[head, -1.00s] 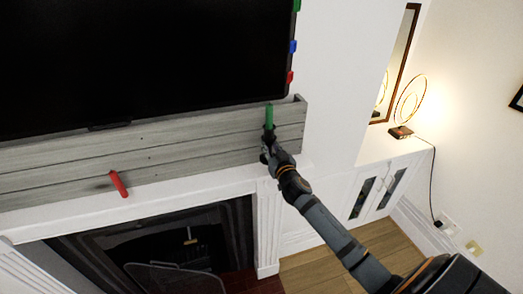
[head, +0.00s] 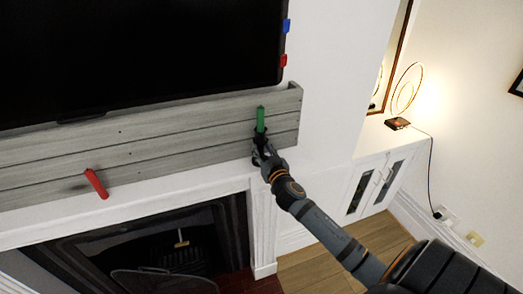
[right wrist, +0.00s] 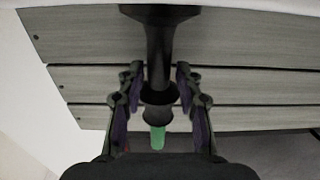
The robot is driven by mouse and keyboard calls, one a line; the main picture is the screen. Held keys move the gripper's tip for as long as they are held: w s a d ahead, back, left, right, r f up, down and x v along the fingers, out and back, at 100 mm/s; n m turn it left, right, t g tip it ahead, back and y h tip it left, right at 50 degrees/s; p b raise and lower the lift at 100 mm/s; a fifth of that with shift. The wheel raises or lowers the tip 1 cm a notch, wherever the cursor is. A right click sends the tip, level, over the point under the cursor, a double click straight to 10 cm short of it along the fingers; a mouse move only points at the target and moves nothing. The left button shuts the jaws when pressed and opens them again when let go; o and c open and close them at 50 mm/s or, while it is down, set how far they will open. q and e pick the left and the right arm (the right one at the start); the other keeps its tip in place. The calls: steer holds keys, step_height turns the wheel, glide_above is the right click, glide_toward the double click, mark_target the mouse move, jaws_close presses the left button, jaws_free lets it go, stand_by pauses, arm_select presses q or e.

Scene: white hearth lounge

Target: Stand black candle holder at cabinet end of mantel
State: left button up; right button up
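The black candle holder (right wrist: 160,55) with a green candle (head: 261,119) stands upright at the right end of the white mantel (head: 190,184), the end towards the white cabinet. In the right wrist view it appears upside down, its wide foot at the top by the mantel surface and the green candle (right wrist: 158,137) at the bottom. My right gripper (head: 262,150) is at the holder. In the right wrist view the fingers of this gripper (right wrist: 160,75) are on either side of the stem, with narrow gaps showing, so it looks open around the holder. My left gripper is out of view.
A red candle (head: 96,183) leans further left on the mantel, against grey boards (head: 190,140). A large black screen (head: 140,50) hangs above. The low white cabinet (head: 385,160) with a lit ring lamp (head: 398,122) stands right. The fireplace (head: 150,245) is below.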

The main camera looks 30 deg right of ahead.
steer(key=shift+o, duration=0.4)
steer(key=shift+w, duration=0.15)
steer(key=shift+s+f+b, duration=0.2)
steer(key=shift+s+b, duration=0.1)
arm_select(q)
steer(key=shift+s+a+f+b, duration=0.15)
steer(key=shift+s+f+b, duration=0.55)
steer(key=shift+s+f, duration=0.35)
arm_select(e)
steer(key=v, duration=1.1)
steer(key=shift+s+r, duration=0.2)
steer(key=shift+r, duration=0.05)
steer(key=shift+a, duration=0.1)
